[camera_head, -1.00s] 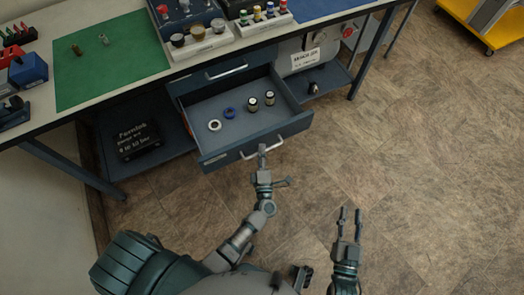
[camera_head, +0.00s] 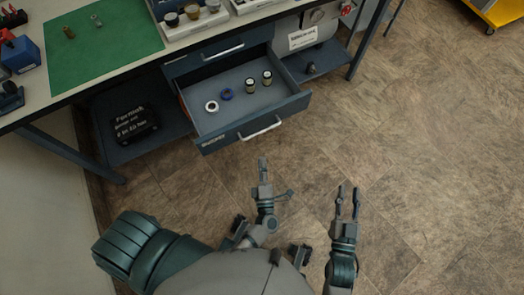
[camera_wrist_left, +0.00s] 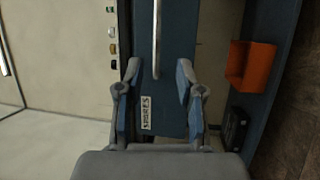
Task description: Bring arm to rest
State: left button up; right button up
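My left gripper (camera_head: 263,172) is in front of the pulled-out drawer (camera_head: 215,146), a short way off its handle (camera_head: 260,129). In the left wrist view the left gripper (camera_wrist_left: 159,80) has its fingers spread with nothing between them. That view faces a blue drawer front (camera_wrist_left: 172,110) with a SPARES label and a long handle (camera_wrist_left: 157,40). My right gripper (camera_head: 348,200) is over the floor at the right, its two fingers apart and empty.
The drawer holds a white ring (camera_head: 211,105), a blue ring (camera_head: 227,94) and two dark cylinders (camera_head: 250,84). A black case (camera_head: 134,123) sits on the shelf at the left. An orange bin (camera_wrist_left: 250,66) shows in the left wrist view.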

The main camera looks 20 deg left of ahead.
dwell(0.5)
